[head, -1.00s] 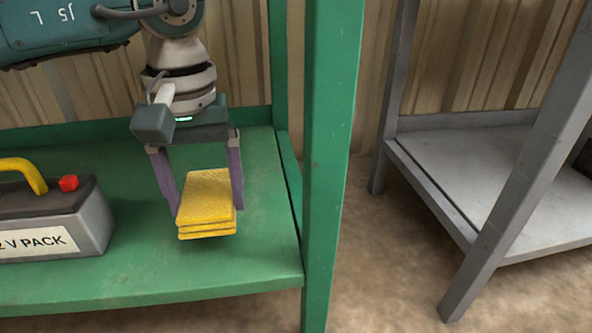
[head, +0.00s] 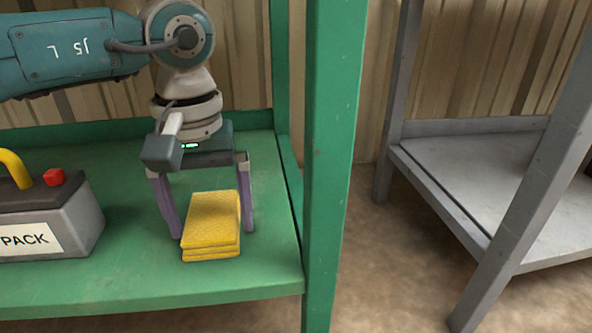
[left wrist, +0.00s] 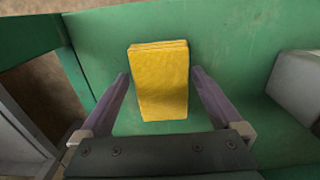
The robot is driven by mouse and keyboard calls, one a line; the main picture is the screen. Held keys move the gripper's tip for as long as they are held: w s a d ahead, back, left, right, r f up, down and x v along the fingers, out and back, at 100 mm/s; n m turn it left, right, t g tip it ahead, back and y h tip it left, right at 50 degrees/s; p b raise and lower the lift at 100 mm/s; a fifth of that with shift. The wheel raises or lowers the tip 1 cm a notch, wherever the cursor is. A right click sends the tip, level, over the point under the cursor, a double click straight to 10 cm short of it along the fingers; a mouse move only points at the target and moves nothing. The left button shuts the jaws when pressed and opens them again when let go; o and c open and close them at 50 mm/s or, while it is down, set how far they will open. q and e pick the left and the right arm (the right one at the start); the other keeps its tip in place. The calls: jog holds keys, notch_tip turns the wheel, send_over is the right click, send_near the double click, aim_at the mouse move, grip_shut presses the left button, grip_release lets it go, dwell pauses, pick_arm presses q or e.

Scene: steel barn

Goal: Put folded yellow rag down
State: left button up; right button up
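The folded yellow rag (head: 212,222) lies flat on the green shelf (head: 130,277), its stacked layers facing me. My left gripper (head: 212,233) points down over it with one purple finger on each side. The fingers look open, with a narrow gap to the rag on both sides. In the left wrist view the rag (left wrist: 160,82) lies between the fingertips (left wrist: 160,73), with slim gaps of green showing at each side. My right gripper is in neither view.
A grey battery pack (head: 75,225) with a yellow handle and red knob stands left of the rag. A green post (head: 332,160) rises at the shelf's right. A grey metal shelf (head: 480,190) stands further right, across bare floor. Green shelf surface is free around the rag.

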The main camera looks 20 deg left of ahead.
aim_at(210, 222)
pick_arm(q)
jog(key=shift+r, duration=0.1)
notch_tip(210, 222, up, 8)
jog(key=p, duration=0.6)
jog(key=shift+f, duration=0.2)
